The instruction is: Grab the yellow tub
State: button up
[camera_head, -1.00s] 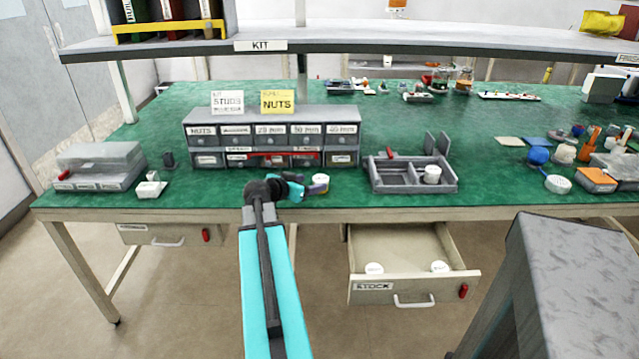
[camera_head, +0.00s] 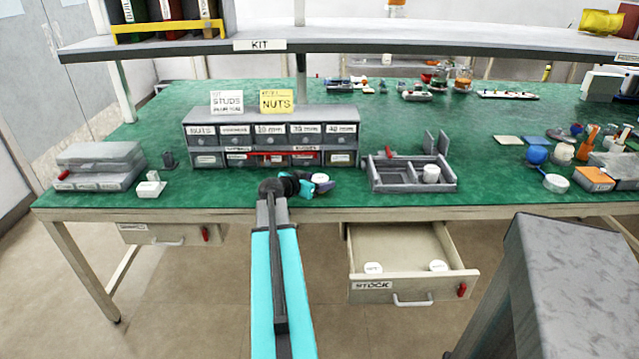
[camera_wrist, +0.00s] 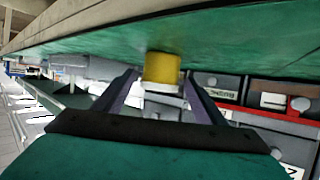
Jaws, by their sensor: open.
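The yellow tub (camera_wrist: 161,68) has a white lid and stands on the green bench top; the wrist view shows it upside down. In the head view, its white lid (camera_head: 320,178) shows in front of the grey drawer cabinet, and my gripper hides much of its body. My gripper (camera_head: 308,186) is low over the bench at the tub. In the wrist view my gripper (camera_wrist: 160,82) is open, with the tub between its fingertips. I cannot tell whether either finger touches it.
The grey drawer cabinet (camera_head: 272,115) stands close behind the tub. A grey divided tray (camera_head: 385,183) with a white-lidded tub (camera_head: 431,174) is to the right. Below the bench edge, the stock drawer (camera_head: 412,285) is pulled out, with two white-lidded tubs inside.

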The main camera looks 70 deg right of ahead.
aim_at(325, 179)
jog(key=shift+p+x, duration=0.65)
jog(key=shift+x, duration=1.3)
jog(key=shift+d+f, duration=0.3)
jog(key=shift+d, duration=0.25)
jog(key=c, duration=1.2)
jog(key=shift+r, duration=0.1)
